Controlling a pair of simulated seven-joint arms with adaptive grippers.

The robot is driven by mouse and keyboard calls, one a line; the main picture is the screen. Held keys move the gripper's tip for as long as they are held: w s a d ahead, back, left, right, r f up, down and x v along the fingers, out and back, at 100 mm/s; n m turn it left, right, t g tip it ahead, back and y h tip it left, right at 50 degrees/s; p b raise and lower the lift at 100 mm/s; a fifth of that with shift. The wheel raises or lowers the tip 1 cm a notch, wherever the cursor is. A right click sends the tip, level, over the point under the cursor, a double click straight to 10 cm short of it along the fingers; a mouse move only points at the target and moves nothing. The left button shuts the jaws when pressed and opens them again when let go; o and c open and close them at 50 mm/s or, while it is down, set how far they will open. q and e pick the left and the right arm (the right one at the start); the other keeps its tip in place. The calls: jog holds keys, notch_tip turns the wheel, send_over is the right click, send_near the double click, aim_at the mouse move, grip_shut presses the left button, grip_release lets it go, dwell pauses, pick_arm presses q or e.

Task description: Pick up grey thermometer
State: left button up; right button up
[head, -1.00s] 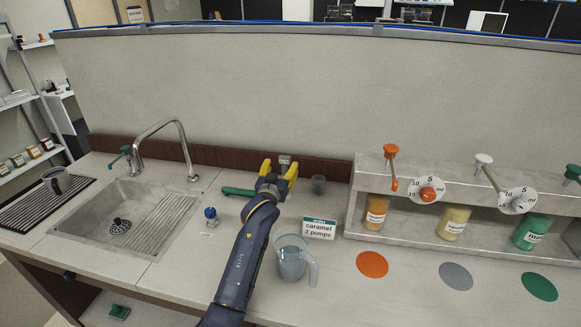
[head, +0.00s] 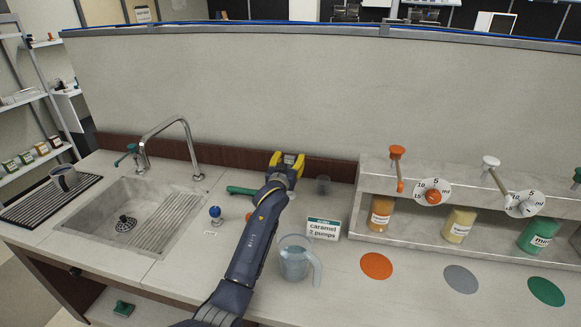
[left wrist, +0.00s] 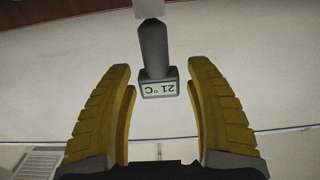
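The grey thermometer (left wrist: 154,50) shows in the left wrist view. It has a tapering grey body and a display reading 21 °C, facing me upside down. A pale block (left wrist: 149,8) sits at its far end, cut off by the top edge. My left gripper (left wrist: 160,68) is open, with one yellow finger on each side of the thermometer and visible gaps between. In the head view my left gripper (head: 288,158) is over the back of the counter near the brown backboard, and a small grey part of the thermometer shows between its fingers. My right gripper is out of view.
A clear pitcher (head: 296,262) and a caramel sign (head: 323,229) stand right of my left arm. A green-handled item (head: 241,190) lies left. The sink (head: 150,215) and syrup shelf (head: 405,243) flank this area.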

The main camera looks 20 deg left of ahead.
pick_arm(q)
jog(key=c, duration=0.9)
jog(key=shift+r, duration=0.15)
